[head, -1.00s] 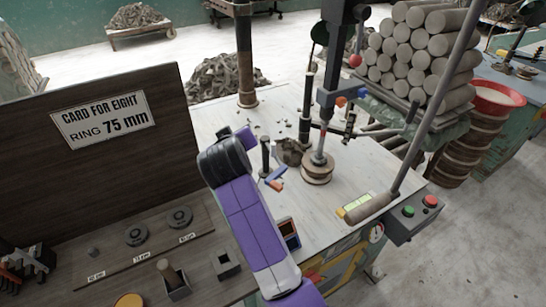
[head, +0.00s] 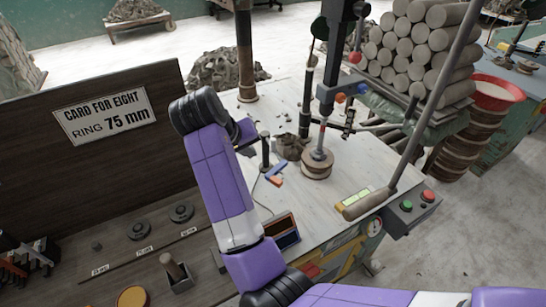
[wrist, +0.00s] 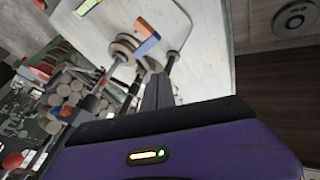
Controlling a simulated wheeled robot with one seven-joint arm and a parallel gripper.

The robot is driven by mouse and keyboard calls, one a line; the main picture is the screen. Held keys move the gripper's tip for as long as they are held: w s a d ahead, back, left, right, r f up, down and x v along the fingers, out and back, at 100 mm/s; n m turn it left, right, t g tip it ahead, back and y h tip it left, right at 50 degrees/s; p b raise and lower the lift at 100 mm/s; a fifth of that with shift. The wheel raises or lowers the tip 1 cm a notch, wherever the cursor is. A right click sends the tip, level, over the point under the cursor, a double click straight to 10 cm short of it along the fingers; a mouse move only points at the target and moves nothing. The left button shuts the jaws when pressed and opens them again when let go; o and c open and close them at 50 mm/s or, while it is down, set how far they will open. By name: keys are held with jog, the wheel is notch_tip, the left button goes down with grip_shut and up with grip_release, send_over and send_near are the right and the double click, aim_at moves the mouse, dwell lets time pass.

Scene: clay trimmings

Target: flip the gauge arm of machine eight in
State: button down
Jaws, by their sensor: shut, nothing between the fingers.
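Machine eight's bench top (head: 350,205) carries a round wheel head (head: 317,165) under a vertical shaft. A short dark post (head: 265,152) stands left of it. An orange and blue piece (head: 275,175), which looks like the gauge arm's end, lies low between post and wheel, apart from the wheel. It also shows in the wrist view (wrist: 148,40), with a thin bent rod beside it. My gripper (wrist: 160,78) is shut and empty, its fingertips close to the post; contact cannot be told. In the head view my gripper (head: 255,143) is partly hidden behind my arm.
The card board (head: 110,115) reads "CARD FOR EIGHT, RING 75 mm". Rings lie on the dark shelf (head: 130,245) below. A padded lever (head: 370,203) and button box (head: 410,215) edge the right side. Stacked clay rolls (head: 420,50) stand behind.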

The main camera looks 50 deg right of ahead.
jog(key=d+f+p, duration=0.3)
jog(key=d+f, duration=0.5)
jog(key=d, duration=0.1)
jog(key=shift+f+p, duration=0.35)
